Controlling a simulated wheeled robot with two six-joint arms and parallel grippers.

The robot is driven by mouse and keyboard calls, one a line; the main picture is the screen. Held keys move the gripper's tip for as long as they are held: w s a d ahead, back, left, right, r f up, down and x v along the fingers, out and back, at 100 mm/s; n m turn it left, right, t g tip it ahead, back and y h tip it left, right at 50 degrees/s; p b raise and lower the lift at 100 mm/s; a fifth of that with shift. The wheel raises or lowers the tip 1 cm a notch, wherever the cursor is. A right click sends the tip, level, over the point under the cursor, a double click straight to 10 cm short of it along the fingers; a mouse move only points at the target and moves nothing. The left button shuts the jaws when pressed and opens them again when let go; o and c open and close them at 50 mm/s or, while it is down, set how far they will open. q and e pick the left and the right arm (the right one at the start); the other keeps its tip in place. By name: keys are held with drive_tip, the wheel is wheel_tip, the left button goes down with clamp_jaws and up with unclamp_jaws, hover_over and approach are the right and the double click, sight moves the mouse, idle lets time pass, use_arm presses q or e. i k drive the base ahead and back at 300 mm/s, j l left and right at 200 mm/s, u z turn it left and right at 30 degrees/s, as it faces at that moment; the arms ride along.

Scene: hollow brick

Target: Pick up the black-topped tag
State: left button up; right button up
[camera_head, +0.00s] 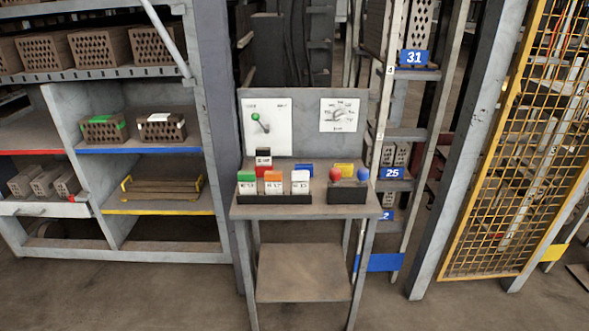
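The black-topped tag (263,156) is white below with dark print, too small to read. It stands upright at the back left of the small grey stand's top (322,211), above a red piece (268,171). I cannot tell whether it sits in or behind that piece. In front are a green-topped tag (247,182), an orange-topped tag (273,182) and a white-topped tag (300,182) in a dark holder (274,198). Neither of my grippers is in view.
A dark box (347,195) with a red knob (335,174) and a blue knob (362,174) stands to the right. A lever panel (268,127) rises behind. Brick shelves (145,177) stand left, a yellow mesh fence (512,130) right. The floor in front is clear.

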sight(263, 155)
drive_tip(key=i+l, duration=0.25)
drive_tip(key=i, duration=0.15)
drive_tip(key=i+l+z, duration=0.15)
drive_tip(key=i+l, duration=0.4)
drive_tip(key=i, duration=0.2)
drive_tip(key=z, duration=0.05)
